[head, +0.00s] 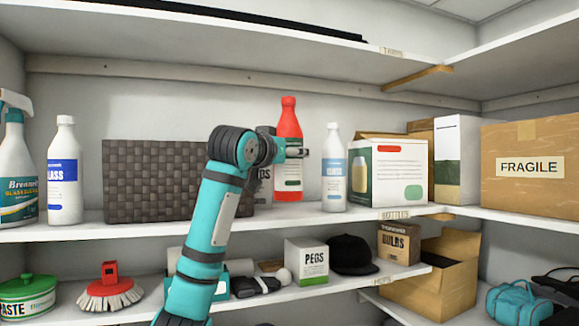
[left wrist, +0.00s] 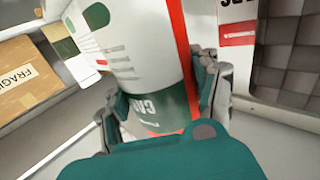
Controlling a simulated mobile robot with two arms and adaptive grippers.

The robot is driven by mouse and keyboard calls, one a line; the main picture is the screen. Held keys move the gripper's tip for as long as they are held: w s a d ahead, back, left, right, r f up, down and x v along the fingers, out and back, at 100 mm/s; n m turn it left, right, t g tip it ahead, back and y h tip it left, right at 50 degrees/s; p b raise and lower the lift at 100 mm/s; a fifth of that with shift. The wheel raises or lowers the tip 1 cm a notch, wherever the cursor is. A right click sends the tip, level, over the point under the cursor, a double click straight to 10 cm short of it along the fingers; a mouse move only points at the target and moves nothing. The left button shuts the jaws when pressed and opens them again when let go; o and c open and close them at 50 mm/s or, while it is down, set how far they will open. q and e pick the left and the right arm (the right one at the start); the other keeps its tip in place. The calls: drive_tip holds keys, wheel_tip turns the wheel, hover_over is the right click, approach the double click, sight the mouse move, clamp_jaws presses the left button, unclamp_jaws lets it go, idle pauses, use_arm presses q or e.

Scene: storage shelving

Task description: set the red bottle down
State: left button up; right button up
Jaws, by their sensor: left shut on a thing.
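The red bottle (head: 289,118) stands upright at the upper shelf, with a white and green label. Its base appears at shelf level, but I cannot tell if it touches the board. In the left wrist view the bottle (left wrist: 150,50) fills the middle, its label close to the camera. My left gripper (head: 297,148) is shut on the bottle, reaching in from the left at mid-height. In the left wrist view its fingers lie on both sides of the bottle. My right gripper is not in view.
The upper shelf (head: 395,221) holds a white bottle (head: 333,170) just right of the red one and a white carton (head: 388,172) beyond. A woven basket (head: 150,180) stands left, with a partly hidden lettered box (head: 263,185) beside the red bottle. A FRAGILE box (head: 530,185) is far right.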

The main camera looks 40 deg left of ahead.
use_arm(q)
drive_tip(key=w+a+f+p, duration=0.4)
drive_tip(key=w, duration=0.2)
idle(0.4)
drive_tip(key=shift+w+d, duration=0.15)
drive_tip(key=o, duration=1.4)
drive_tip(key=shift+f, duration=0.15)
drive_tip(key=shift+o, duration=0.2)
